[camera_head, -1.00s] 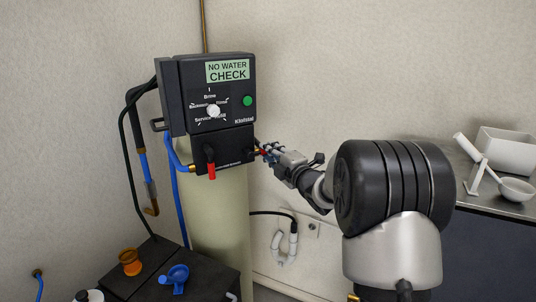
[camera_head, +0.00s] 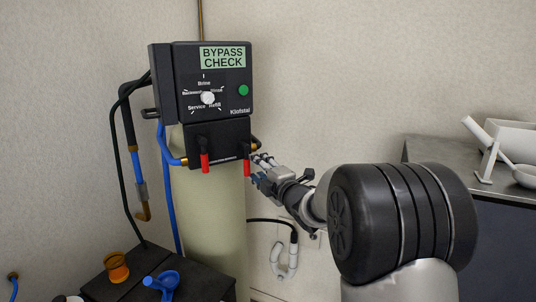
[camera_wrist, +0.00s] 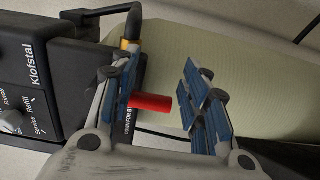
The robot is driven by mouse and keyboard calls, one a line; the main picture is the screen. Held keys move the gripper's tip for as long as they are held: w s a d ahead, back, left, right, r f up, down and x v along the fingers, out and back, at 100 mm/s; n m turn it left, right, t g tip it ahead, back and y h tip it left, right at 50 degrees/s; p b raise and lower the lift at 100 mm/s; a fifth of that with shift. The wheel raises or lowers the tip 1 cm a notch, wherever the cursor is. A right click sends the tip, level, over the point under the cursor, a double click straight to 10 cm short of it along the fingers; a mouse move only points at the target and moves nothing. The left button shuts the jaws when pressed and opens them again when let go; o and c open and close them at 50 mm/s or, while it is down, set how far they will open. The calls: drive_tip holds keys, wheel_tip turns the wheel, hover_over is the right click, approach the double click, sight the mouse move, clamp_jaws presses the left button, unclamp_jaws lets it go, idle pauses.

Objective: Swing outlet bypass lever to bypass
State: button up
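The black valve head (camera_head: 220,145) carries two red levers. The left red lever (camera_head: 205,162) hangs straight down. The right red lever, on the outlet side (camera_head: 247,168), also hangs down beside my gripper (camera_head: 260,172). In the wrist view this red lever (camera_wrist: 152,103) lies between the two blue-padded fingers of my gripper (camera_wrist: 160,75), close to the left finger. The fingers are spread, with a clear gap to the right one; contact with the left finger cannot be told. The display (camera_head: 223,57) reads "BYPASS CHECK".
Brass fittings and hoses leave both sides of the valve head, above the pale tank (camera_head: 210,215). A counter (camera_head: 440,160) stands at right.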

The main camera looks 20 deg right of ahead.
drive_tip(key=shift+a+r+n+y, duration=0.2)
drive_tip(key=shift+a+n+y, duration=0.1)
drive_tip(key=shift+a, duration=0.3)
drive_tip(key=shift+c, duration=0.5)
drive_tip(key=s+d+b, duration=0.1)
drive_tip(key=s, duration=0.6)
drive_tip(key=shift+r, duration=0.1)
drive_tip(key=shift+s+r, duration=0.1)
